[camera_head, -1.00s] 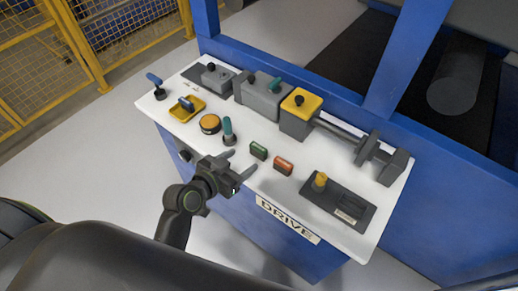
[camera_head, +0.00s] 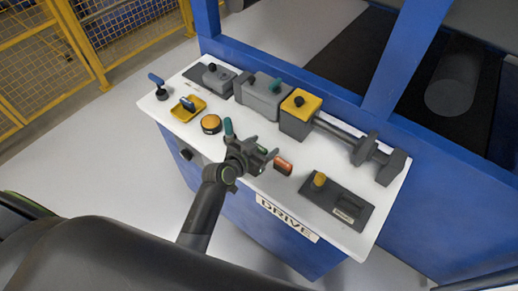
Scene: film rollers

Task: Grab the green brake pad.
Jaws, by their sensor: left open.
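The green brake pad (camera_head: 262,149) is a small dark green block on the white console top, beside the orange-red block. It is partly hidden by my left gripper. My left gripper (camera_head: 258,146) is open and at the pad, with its fingers reaching forward around the spot where the pad lies. I cannot tell whether the fingers touch it. My right gripper is not in view.
An orange-red block (camera_head: 283,165) lies just right of the gripper. A teal-handled lever (camera_head: 228,126) stands close on its left. An orange button (camera_head: 211,123), a yellow-topped box (camera_head: 300,104) and a dark plate with a yellow knob (camera_head: 320,180) are around it.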

